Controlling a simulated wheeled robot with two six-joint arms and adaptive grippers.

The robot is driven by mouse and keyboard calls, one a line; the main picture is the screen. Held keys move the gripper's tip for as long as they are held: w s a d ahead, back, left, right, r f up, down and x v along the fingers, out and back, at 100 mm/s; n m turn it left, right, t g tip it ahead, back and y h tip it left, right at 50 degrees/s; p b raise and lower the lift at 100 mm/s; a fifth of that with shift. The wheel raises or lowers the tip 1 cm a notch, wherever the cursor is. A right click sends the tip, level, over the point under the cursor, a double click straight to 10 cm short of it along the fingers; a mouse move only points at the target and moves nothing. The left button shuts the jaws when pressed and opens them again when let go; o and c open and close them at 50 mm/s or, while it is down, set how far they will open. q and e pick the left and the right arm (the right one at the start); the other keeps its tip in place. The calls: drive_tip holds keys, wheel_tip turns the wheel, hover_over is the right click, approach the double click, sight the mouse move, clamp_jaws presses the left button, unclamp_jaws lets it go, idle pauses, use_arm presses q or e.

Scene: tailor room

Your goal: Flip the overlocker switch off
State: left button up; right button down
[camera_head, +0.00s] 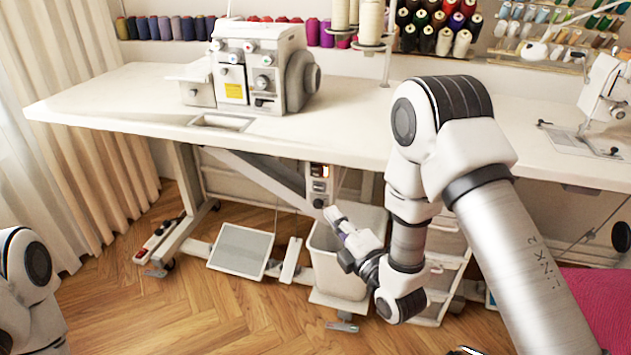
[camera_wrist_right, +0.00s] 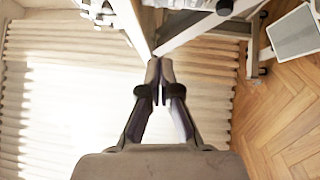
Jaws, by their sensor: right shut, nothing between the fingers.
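The overlocker (camera_head: 255,68) is a white machine on the left part of the white table. A small switch box (camera_head: 320,185) hangs under the table's front edge, with an orange-red lit part near its top and darker controls below. My right gripper (camera_head: 332,214) is shut and empty, just below the switch box in the head view; I see no clear contact with it. In the right wrist view, the closed fingertips (camera_wrist_right: 160,66) show against the pale curtain, and I cannot make out the switch there. My left gripper is out of view.
The white table (camera_head: 130,105) has metal legs and a slanted brace. A foot pedal (camera_head: 241,250) stands on the wooden floor. A sewing machine (camera_head: 605,90) is at right.

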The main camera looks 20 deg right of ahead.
drive_tip(key=b, duration=0.1)
approach(313, 166)
drive_tip(key=w+a, duration=0.3)
drive_tip(key=a, duration=0.1)
drive_tip(key=w+d, duration=0.1)
drive_tip(key=w+d+b, duration=0.1)
drive_tip(key=w, duration=0.1)
drive_tip(key=shift+f, duration=0.25)
drive_tip(key=shift+w, duration=0.25)
drive_tip(key=shift+r, duration=0.1)
drive_tip(key=shift+d, duration=0.1)
drive_tip(key=shift+w+d+r+p, duration=0.15)
drive_tip(key=shift+w+r+p, duration=0.2)
drive_tip(key=shift+r, duration=0.1)
drive_tip(key=shift+s, duration=0.15)
